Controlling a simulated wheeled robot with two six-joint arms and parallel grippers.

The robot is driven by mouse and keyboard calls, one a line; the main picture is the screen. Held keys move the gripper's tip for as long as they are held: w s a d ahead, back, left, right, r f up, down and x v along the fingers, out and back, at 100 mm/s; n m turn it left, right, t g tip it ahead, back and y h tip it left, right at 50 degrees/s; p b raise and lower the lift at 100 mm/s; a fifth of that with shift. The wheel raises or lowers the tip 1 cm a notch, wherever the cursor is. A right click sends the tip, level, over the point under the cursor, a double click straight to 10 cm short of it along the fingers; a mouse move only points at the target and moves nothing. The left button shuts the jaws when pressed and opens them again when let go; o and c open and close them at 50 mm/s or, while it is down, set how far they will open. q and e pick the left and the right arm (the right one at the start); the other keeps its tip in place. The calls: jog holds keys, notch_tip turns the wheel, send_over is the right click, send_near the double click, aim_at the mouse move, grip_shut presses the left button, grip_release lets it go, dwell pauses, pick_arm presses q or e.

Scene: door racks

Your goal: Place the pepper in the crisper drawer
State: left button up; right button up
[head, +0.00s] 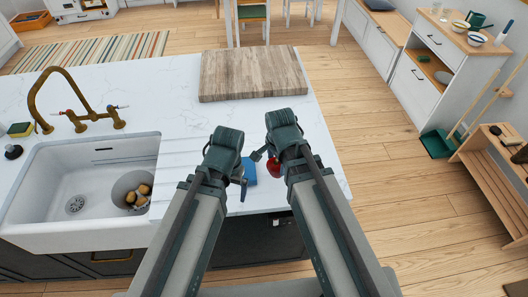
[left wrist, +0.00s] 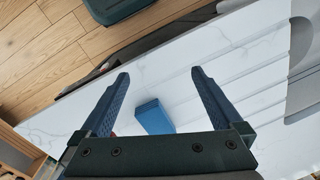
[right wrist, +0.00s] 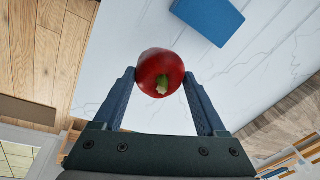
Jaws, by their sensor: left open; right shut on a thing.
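The red pepper (head: 274,168) is at the counter's front edge area, partly hidden by my right arm in the head view. In the right wrist view the pepper (right wrist: 158,66) sits between the fingertips of my right gripper (right wrist: 160,78), green stem facing the camera. My right gripper (head: 264,154) is shut on it. My left gripper (head: 240,182) is open and empty over the counter; its spread fingers (left wrist: 160,72) show in the left wrist view. I cannot make out a crisper drawer in any view.
A blue block (head: 249,170) lies on the white counter (head: 180,95), close to both grippers. A wooden board (head: 252,72) lies at the far end. A white sink (head: 50,195) holding several brownish items is at left. Wooden floor (head: 380,150) is open to the right.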

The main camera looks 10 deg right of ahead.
jog(key=shift+s+d+r, duration=0.1)
jog(key=shift+s+d, duration=0.2)
jog(key=shift+s, duration=0.65)
jog(key=shift+s+d, duration=0.3)
jog(key=shift+s, duration=0.65)
